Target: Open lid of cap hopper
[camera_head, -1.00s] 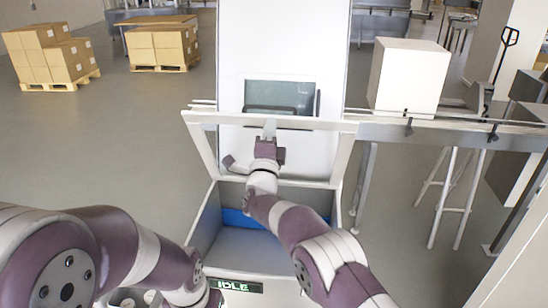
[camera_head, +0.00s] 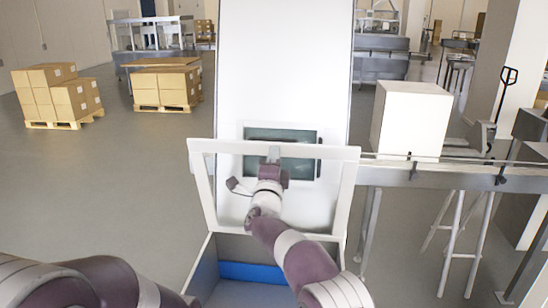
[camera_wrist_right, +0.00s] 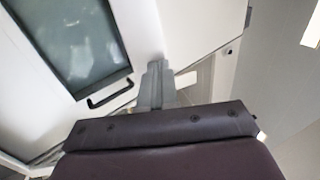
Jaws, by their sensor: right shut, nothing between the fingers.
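The hopper lid, a white frame (camera_head: 220,147), stands raised at the back of the hopper in the head view. The open hopper (camera_head: 207,262) below it shows a blue strip and a grey inside. My right gripper (camera_head: 272,154) is shut with nothing in it, its tips overlapping the lid's top bar; whether they touch it I cannot tell. In the right wrist view the closed fingers (camera_wrist_right: 155,85) point at a white surface, right of a dark window with a black handle (camera_wrist_right: 110,95). My left arm is at the lower left, its gripper out of view.
A tall white machine panel with a dark window (camera_head: 308,150) stands behind the lid. A conveyor (camera_head: 440,176) with a white box (camera_head: 412,120) runs to the right. Boxes on pallets (camera_head: 62,122) stand far left, with clear floor in front.

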